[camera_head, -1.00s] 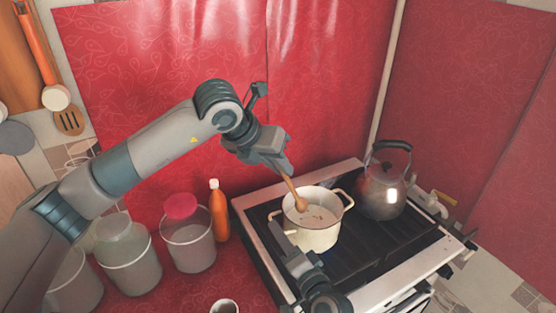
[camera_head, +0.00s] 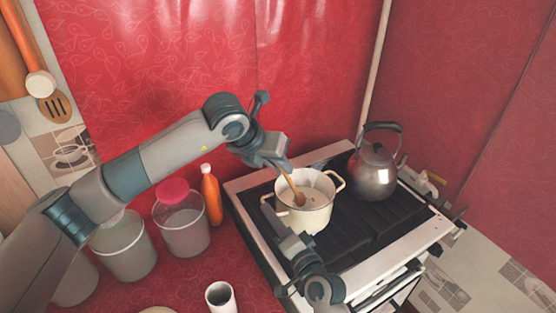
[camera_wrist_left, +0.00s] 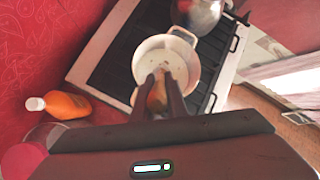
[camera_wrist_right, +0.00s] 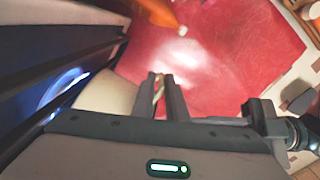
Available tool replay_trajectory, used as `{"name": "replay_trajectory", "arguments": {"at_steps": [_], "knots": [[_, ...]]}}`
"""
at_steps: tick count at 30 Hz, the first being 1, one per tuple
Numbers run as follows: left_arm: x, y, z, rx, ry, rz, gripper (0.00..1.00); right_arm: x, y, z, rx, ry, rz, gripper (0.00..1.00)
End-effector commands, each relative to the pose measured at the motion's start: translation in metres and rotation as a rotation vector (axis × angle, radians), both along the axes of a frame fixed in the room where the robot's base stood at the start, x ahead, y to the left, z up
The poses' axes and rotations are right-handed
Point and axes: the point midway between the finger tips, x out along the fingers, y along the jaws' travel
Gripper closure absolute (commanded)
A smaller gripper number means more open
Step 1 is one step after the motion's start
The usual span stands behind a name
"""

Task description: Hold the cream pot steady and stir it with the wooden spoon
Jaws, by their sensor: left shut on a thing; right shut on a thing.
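The cream pot (camera_head: 309,218) stands upright on the dark stove top, with pale contents inside. My left gripper (camera_head: 284,167) is above the pot's left side, shut on the wooden spoon (camera_head: 296,192). The spoon slants down with its bowl end inside the pot; the fingers partly hide it in the left wrist view (camera_wrist_left: 157,98). My right gripper (camera_head: 283,229) is low at the pot's near left side, shut on the pot's handle. In the right wrist view the cream pot wall (camera_wrist_right: 104,94) is beside the fingers, and the handle (camera_wrist_right: 158,88) shows between them.
A metal kettle (camera_head: 375,176) stands on the stove (camera_head: 385,262) right of the pot. An orange bottle (camera_head: 211,195), a red-lidded jar (camera_head: 183,229), other jars and a white cup (camera_head: 221,297) stand on the red counter to the left. A red wall covering rises behind.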

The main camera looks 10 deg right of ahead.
Motion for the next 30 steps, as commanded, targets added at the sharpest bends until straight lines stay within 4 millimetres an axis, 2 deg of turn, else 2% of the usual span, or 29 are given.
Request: {"name": "replay_trajectory", "arguments": {"at_steps": [15,30], "knots": [[0.004,-0.01,-0.026,0.0,0.0,-0.001,1.0,0.0,-0.001,0.002,-0.002,-0.004,-0.002,1.0],[0.005,-0.011,-0.028,0.0,-0.001,-0.001,1.0,0.0,-0.001,0.002,-0.002,-0.004,-0.002,1.0]]}}
